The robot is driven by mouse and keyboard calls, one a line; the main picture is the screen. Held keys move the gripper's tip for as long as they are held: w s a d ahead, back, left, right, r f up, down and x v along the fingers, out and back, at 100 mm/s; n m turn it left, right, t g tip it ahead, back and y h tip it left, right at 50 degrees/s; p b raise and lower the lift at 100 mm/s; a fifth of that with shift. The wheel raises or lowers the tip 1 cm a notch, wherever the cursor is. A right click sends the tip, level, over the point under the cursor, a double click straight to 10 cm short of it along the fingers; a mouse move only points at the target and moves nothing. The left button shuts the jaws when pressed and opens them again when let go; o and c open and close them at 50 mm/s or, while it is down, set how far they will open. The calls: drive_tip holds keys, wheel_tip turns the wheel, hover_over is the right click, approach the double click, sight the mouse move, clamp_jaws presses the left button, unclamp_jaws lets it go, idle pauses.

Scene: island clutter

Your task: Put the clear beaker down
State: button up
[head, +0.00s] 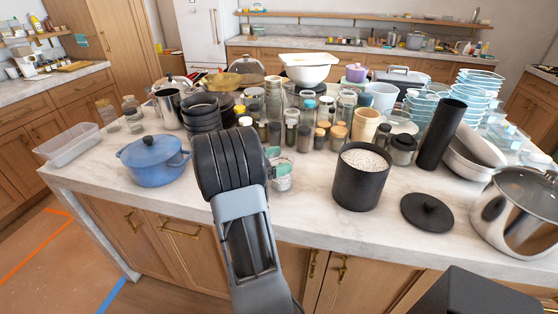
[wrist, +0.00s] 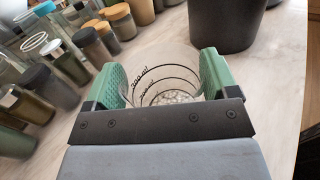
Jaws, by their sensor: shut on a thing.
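The clear beaker (wrist: 172,57) has black ring markings and white pieces inside it. In the wrist view it sits between the green pads of my gripper (wrist: 163,76), which are shut on it from both sides. In the head view my gripper (head: 278,161) is partly hidden behind my own arm, and the lower part of the beaker (head: 283,184) shows below the pads, over the front part of the marble island top (head: 310,195). The beaker looks about upright. I cannot tell whether its base touches the marble.
A black canister of white pieces (head: 361,190) stands to the right, with a black lid (head: 427,212) beyond it. Several jars (head: 338,133) crowd behind. A blue pot (head: 153,163) is at left. Some bare marble lies between the beaker and the canister.

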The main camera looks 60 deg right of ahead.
drive_tip(key=shift+f, duration=0.4)
idle(0.4)
drive_tip(key=o, duration=1.1)
drive_tip(key=shift+o, duration=0.2)
drive_tip(key=b+v, duration=0.1)
drive_tip(key=v, duration=1.3)
drive_tip(key=shift+b, duration=0.35)
drive_tip(key=shift+s, duration=0.1)
